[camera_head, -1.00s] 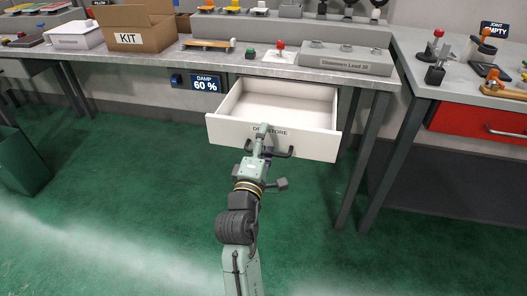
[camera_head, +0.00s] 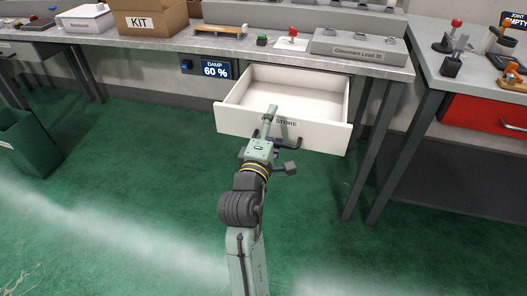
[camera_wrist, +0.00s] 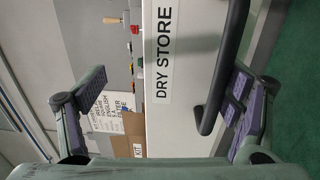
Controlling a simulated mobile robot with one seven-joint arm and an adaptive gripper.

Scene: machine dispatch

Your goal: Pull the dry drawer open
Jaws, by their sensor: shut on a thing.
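The dry drawer (camera_head: 233,121) is a white drawer under the bench, pulled well out, with its empty inside showing. Its front carries the label "DRY STORE" (camera_wrist: 164,55). A dark bar handle (camera_head: 297,145) runs across the front; it also shows in the wrist view (camera_wrist: 226,62). My gripper (camera_head: 270,130) is at the handle, one finger reaching up in front of the label. The exact contact is partly hidden.
A red drawer (camera_head: 485,113) is in the right bench. A green bin (camera_head: 28,143) stands at the left. The green floor before the drawer is clear.

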